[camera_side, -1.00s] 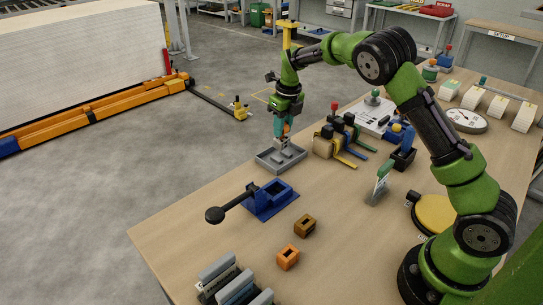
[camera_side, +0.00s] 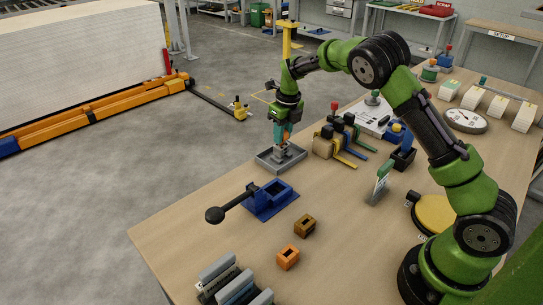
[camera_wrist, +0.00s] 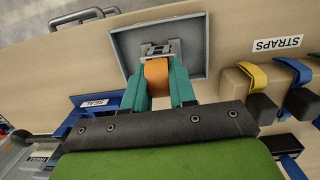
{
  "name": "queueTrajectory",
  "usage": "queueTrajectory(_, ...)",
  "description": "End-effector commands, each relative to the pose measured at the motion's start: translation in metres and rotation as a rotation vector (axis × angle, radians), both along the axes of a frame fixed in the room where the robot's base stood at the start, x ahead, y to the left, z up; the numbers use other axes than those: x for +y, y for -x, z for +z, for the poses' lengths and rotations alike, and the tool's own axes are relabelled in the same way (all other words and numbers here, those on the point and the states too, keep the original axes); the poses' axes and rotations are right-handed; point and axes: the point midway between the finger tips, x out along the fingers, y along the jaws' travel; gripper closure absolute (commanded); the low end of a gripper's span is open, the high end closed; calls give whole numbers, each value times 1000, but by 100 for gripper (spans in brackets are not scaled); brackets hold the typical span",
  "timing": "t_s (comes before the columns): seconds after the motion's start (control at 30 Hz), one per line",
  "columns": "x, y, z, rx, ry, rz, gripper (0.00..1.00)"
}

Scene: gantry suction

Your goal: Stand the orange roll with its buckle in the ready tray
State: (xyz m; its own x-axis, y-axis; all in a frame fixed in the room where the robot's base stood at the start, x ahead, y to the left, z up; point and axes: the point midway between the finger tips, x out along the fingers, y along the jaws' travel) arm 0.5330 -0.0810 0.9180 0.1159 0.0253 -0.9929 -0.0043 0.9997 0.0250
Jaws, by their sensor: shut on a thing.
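The orange roll (camera_wrist: 157,75) is between the teal fingers of my gripper (camera_wrist: 160,88), which is shut on it. Its metal buckle (camera_wrist: 158,50) shows at the far end of the roll, over the grey tray (camera_wrist: 190,35). In the side view, my gripper (camera_side: 281,136) points down over the small grey tray (camera_side: 264,158), with a bit of orange (camera_side: 287,133) showing at the fingers. The roll is largely hidden there. I cannot tell whether it touches the tray floor.
A blue fixture (camera_side: 272,200) with a black-knobbed lever (camera_side: 215,215) stands in front of the tray. The strap rack (camera_side: 340,140) is close on the right, with a STRAPS label (camera_wrist: 277,44). Brown (camera_side: 305,225) and orange (camera_side: 288,257) blocks sit nearer. Bare table lies left.

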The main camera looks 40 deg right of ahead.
Motion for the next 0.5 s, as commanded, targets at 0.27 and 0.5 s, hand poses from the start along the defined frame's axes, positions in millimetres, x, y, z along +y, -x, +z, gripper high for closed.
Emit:
queueTrajectory(0.27,0,0,-7,0,0,0,100)
queueTrajectory(0.5,0,0,-8,0,0,0,48)
